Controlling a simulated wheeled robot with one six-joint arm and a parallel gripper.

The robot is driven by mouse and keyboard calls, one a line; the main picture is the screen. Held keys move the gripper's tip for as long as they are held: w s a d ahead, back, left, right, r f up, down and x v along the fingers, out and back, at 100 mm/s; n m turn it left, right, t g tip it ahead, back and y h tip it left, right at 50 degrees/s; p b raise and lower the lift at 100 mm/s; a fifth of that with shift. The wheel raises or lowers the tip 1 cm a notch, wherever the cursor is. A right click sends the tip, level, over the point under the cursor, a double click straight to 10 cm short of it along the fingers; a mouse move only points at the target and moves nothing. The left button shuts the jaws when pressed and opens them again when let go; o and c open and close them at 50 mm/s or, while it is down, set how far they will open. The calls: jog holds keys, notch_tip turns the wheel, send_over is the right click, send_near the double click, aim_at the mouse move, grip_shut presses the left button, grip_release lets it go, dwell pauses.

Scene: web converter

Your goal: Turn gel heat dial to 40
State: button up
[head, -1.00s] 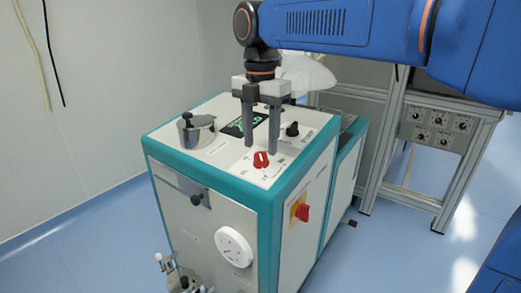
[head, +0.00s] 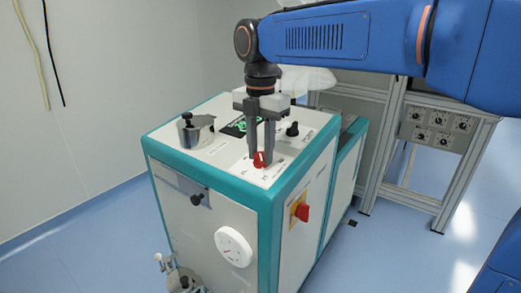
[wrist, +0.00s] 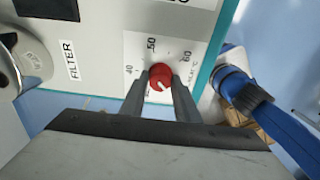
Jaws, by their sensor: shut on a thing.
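The red gel heat dial (head: 259,160) sits on the white top panel of the teal-edged machine, near its front right corner. My gripper (head: 262,158) points down from above, with its two fingers shut on the dial from either side. In the wrist view the round red dial (wrist: 159,73) shows between the fingertips. A white mark on it lies toward the lower right in that view. The printed 40 is left of the dial, 50 above it and 60 at the upper right. Part of the scale below the dial is hidden by my fingers.
A black knob (head: 292,129) stands behind the dial. A metal lidded pot (head: 196,130) is at the panel's left. A red switch on a yellow plate (head: 300,210) and a white round dial (head: 233,246) are on the machine's sides. A metal frame stands at right.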

jog(key=m, duration=0.4)
jog(key=m+t, duration=0.1)
jog(key=m, duration=0.2)
jog(key=shift+s+y, duration=0.15)
jog(key=shift+y, duration=0.15)
jog(key=m, duration=0.4)
jog(key=shift+t, duration=0.3)
jog(key=m, duration=0.3)
jog(key=shift+s+m+t, duration=0.1)
jog(key=shift+m+t, duration=0.2)
jog(key=m, duration=0.6)
jog(key=shift+t, duration=0.4)
jog(key=m+h, duration=0.1)
jog(key=m, duration=0.5)
jog(key=shift+a, duration=0.1)
